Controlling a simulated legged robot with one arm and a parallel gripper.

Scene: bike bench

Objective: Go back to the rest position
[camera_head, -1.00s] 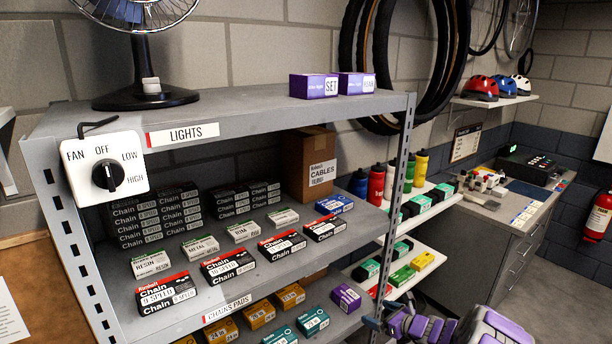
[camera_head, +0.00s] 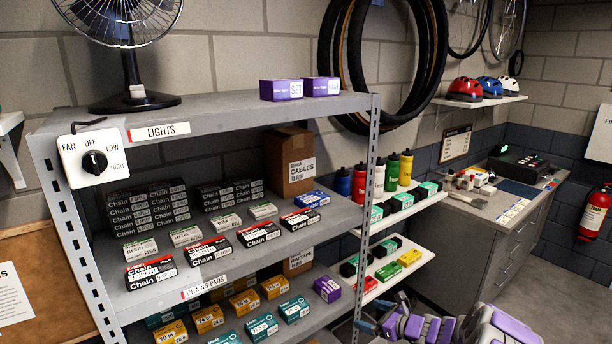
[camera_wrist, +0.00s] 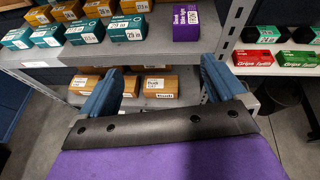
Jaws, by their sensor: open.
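My gripper shows in the wrist view (camera_wrist: 160,88) with its two blue fingers spread apart and nothing between them. It faces the lower part of the grey shelf unit (camera_wrist: 165,53), with free air around the fingers. In the head view my folded purple and grey arm shows at the bottom right, low in front of the shelves.
The grey shelf unit (camera_head: 235,120) holds a fan (camera_head: 130,60), a fan switch (camera_head: 94,161), chain boxes (camera_head: 150,272) and purple light boxes (camera_head: 281,90). White side shelves (camera_head: 415,200) hold bottles and grips. A workbench (camera_head: 480,208) stands right. Floor (camera_head: 540,290) is clear at lower right.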

